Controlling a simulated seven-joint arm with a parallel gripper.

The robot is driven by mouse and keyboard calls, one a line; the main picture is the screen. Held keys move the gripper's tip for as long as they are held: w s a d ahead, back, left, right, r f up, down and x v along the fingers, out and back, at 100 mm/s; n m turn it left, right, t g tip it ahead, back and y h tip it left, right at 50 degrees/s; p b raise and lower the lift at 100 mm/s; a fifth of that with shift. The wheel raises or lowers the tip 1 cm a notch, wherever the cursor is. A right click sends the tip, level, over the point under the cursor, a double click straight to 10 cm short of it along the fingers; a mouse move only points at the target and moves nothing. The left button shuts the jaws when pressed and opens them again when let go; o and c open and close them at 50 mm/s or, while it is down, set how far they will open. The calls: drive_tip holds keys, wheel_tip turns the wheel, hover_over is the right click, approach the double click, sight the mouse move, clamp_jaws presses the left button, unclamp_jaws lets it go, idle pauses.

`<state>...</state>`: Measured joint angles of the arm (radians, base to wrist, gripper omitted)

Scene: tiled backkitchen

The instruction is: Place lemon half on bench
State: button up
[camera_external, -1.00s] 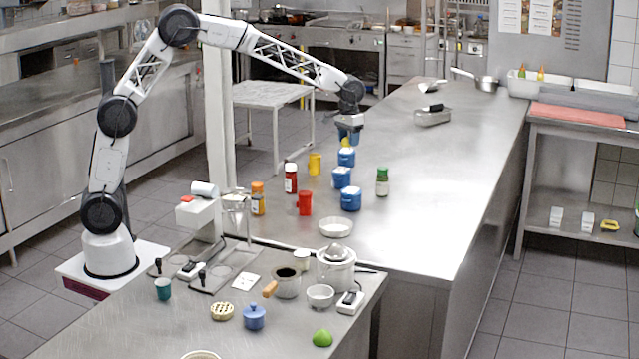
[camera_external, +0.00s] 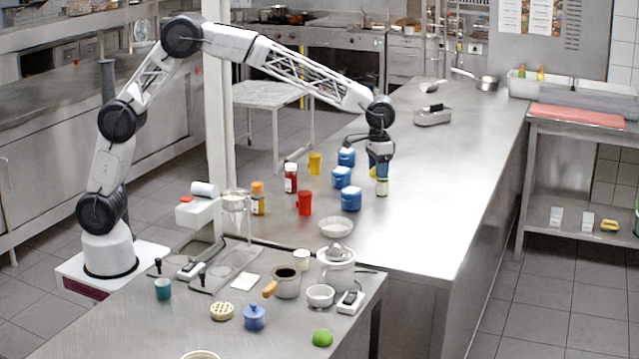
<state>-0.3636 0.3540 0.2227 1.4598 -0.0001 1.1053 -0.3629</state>
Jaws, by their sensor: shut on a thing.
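My gripper (camera_external: 381,174) is over the long steel bench (camera_external: 430,190), to the right of the blue containers. It is shut on a small yellow thing, which looks like the lemon half (camera_external: 374,172); the fingers hide most of it.
Several blue containers (camera_external: 351,199) stand left of the gripper, with a red mug (camera_external: 304,202), a yellow cup (camera_external: 315,163) and bottles (camera_external: 290,178) further left. A white bowl (camera_external: 336,228) is nearer. A metal tray (camera_external: 433,116) lies farther back. The bench's right side is clear.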

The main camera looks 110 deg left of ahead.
drive_tip(key=w+d+m, duration=0.1)
drive_tip(key=w+d, duration=0.2)
drive_tip(key=d, duration=0.5)
drive_tip(key=w+d+m, duration=0.1)
drive_tip(key=w+d, duration=0.3)
drive_tip(key=d, duration=0.3)
drive_tip(key=m, duration=0.6)
hover_over(337, 326)
drive_tip(key=shift+f, duration=2.7)
drive_tip(key=shift+f, duration=2.5)
drive_tip(key=shift+f, duration=2.5)
